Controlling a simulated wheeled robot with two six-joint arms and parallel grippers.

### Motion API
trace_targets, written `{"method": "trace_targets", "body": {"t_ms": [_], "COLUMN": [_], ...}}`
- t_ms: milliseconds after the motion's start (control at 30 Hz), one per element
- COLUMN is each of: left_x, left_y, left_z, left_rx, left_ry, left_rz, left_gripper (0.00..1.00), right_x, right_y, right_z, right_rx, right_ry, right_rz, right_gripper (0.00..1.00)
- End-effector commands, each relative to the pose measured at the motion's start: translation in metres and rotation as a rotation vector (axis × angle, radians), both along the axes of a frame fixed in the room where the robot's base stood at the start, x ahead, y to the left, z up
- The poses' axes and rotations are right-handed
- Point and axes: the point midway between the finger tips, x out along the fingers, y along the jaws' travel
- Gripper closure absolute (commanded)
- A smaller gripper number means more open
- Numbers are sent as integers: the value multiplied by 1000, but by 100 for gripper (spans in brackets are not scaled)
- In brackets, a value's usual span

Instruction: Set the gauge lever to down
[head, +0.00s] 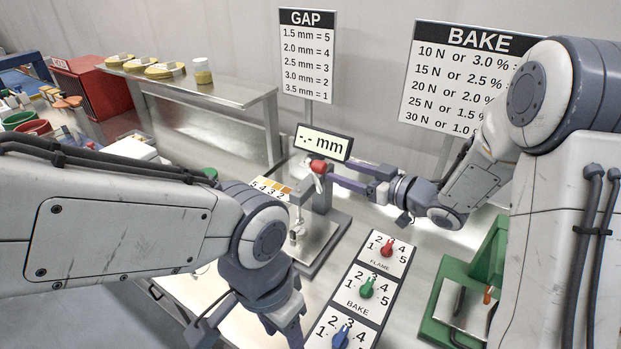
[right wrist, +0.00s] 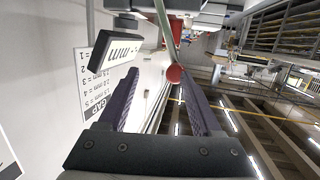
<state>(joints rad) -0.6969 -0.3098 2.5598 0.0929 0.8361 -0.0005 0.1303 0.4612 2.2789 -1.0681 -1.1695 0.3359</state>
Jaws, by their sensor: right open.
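The gauge stands on a grey base (head: 325,240), with a display (head: 323,142) reading "-.- mm" and a red part (head: 318,166) near its top. In the right wrist view the lever shows as a thin grey-green rod (right wrist: 166,38) ending in a red ball knob (right wrist: 174,74). My right gripper (head: 338,169) is open beside the gauge's top. In its wrist view the knob appears between the fingertips (right wrist: 161,73), nearer the right finger; contact cannot be told. My left gripper (head: 246,330) is low in front, its fingers apart, its tips partly cut off.
A panel with red, green and blue knobs (head: 366,287) lies right of the gauge. A green fixture (head: 440,318) stands farther right. A card with numbered color patches (head: 270,188) lies left. GAP (head: 307,55) and BAKE (head: 450,75) signs stand behind, near a steel bench (head: 225,92).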

Motion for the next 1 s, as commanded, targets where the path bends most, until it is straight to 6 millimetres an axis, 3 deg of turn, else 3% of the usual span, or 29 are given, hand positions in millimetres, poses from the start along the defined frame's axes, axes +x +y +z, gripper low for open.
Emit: {"method": "trace_targets", "body": {"t_ms": [33,133,367,800,1000], "left_x": [0,0,0,0,0], "left_y": [0,0,0,0,0], "left_z": [-9,-14,-13,13,18], "left_rx": [0,0,0,0,0], "left_ry": [0,0,0,0,0], "left_rz": [0,0,0,1,1], "left_gripper": [50,50,50,50,50], "right_x": [-3,-12,-18,21,33], "right_y": [-2,-4,2,67,82], "right_z": [-8,-7,-1,1,-1], "right_rx": [49,131,203,200,200], "right_ry": [-10,-32,-46,-46,-47], "right_rz": [37,106,170,170,167], "right_gripper": [34,34,34,34,34]}}
